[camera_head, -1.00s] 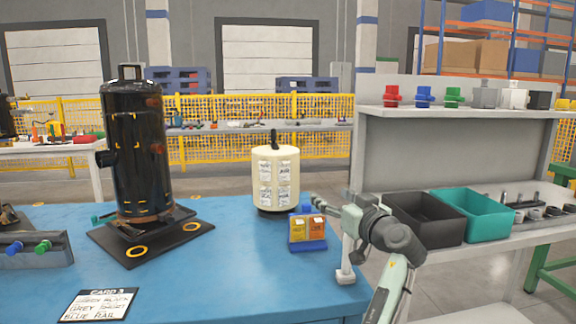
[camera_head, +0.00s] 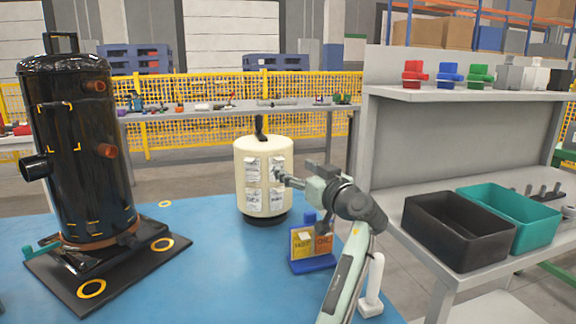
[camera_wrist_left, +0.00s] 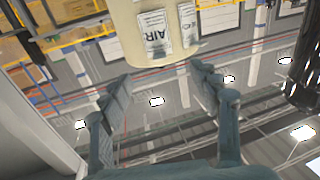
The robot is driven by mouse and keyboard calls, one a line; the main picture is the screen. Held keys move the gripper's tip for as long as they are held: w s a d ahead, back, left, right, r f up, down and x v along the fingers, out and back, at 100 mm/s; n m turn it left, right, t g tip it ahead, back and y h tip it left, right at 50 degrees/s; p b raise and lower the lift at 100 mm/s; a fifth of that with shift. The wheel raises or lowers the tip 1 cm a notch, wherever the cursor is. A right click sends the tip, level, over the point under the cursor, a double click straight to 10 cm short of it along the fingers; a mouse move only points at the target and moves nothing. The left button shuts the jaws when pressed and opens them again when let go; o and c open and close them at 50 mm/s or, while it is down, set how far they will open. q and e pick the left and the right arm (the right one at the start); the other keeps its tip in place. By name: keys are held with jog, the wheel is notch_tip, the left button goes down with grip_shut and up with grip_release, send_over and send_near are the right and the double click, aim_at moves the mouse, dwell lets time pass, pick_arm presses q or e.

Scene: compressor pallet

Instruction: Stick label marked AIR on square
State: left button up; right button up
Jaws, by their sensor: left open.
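A cream cylinder (camera_head: 248,185) carrying several white labels stands on the blue table. One label reads AIR (camera_wrist_left: 154,33) in the left wrist view, with another label (camera_wrist_left: 187,24) beside it. My left gripper (camera_head: 283,177) is at the cylinder's right front side. In the left wrist view its fingers (camera_wrist_left: 160,74) are apart with nothing between them, and the cylinder lies just beyond the tips. I cannot tell whether they touch it. A tall black compressor (camera_head: 80,185) stands at the left, with a yellow corner-marked square (camera_head: 65,148) on its front. My right gripper is not in view.
A blue holder (camera_head: 313,265) with yellow and orange packets stands right of the cylinder, close to my left arm. Black (camera_head: 455,240) and teal (camera_head: 530,232) bins sit on the right bench. The blue table (camera_head: 205,270) is clear between compressor and cylinder.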

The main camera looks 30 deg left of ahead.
aim_at(281, 160)
pick_arm(q)
jog(key=p+x, duration=0.1)
jog(key=x, duration=0.6)
jog(key=shift+w+a, duration=0.15)
jog(key=shift+a, duration=0.25)
jog(key=c, duration=1.2)
jog(key=o, duration=0.4)
grip_shut()
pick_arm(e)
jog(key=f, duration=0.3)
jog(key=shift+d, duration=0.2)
